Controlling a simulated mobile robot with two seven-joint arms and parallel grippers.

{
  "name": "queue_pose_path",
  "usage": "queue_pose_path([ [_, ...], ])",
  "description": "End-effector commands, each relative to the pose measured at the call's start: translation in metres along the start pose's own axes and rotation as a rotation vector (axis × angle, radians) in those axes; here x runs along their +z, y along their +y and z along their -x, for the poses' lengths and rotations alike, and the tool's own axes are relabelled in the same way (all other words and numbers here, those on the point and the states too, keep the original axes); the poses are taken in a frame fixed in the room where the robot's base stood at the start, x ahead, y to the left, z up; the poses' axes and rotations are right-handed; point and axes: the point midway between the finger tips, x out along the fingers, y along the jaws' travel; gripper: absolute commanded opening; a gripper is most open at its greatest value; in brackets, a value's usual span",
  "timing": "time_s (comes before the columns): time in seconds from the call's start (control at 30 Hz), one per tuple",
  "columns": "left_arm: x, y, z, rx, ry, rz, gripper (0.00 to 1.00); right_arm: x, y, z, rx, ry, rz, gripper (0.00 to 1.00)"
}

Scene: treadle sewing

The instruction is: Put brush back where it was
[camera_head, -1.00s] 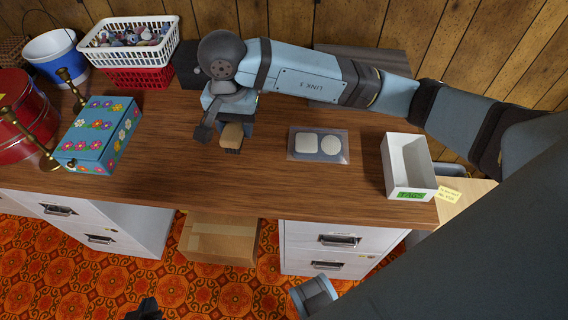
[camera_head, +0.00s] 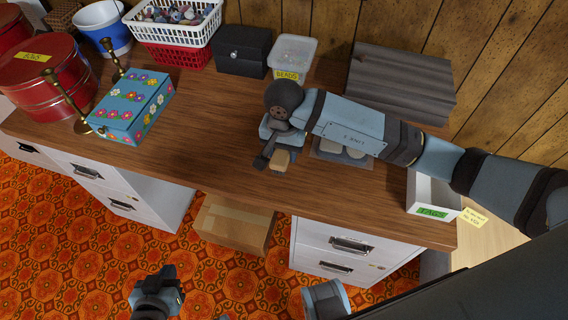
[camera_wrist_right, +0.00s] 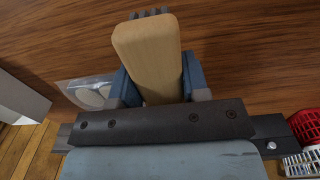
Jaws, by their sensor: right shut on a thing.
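The brush (camera_head: 281,160) has a pale wooden body. My right gripper (camera_head: 275,156) is shut on it above the table, left of the clear mat. In the right wrist view the brush (camera_wrist_right: 148,55) sits between the two fingers, with dark bristles showing at its far end. The clear mat (camera_head: 319,155) with two pale pads lies partly hidden behind my right arm. My left gripper (camera_head: 160,290) is low at the bottom of the head view, in front of the table over the carpet; its fingers are not clear.
A white TAGS tray (camera_head: 421,190) stands at the right edge. A BEADS tub (camera_head: 292,54), black box (camera_head: 243,50) and grey slab (camera_head: 401,82) line the back. A flowered box (camera_head: 132,107), brass candlesticks and red tins are left. The front middle tabletop is clear.

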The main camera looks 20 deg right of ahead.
Motion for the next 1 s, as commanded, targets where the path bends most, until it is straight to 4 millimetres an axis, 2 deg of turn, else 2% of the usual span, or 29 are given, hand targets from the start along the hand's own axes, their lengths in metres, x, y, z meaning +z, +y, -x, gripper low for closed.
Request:
queue_pose_path([
  [0.1,-0.002,0.001,0.0,0.001,0.005,0.001,0.0,0.0,0.0,-0.015,0.0,-0.001,-0.002,0.2],
  [0.27,-0.002,0.001,0.0,0.001,0.006,0.001,0.0,0.0,0.0,-0.024,0.0,-0.001,-0.002,0.2],
  [0.5,0.0,0.001,-0.001,0.002,0.005,-0.002,0.0,0.0,0.0,-0.058,0.0,-0.002,-0.002,0.2],
  [0.9,0.005,-0.001,-0.003,0.002,0.002,-0.012,0.0,-0.001,0.0,-0.066,0.0,0.001,0.0,0.2],
  [0.93,0.005,-0.001,-0.003,0.002,0.003,-0.013,0.0,-0.001,0.0,-0.065,0.0,0.001,-0.001,0.45],
  [1.0,0.004,-0.001,-0.002,0.002,0.002,-0.012,0.0,0.0,0.0,-0.064,0.0,0.001,-0.001,0.61],
])
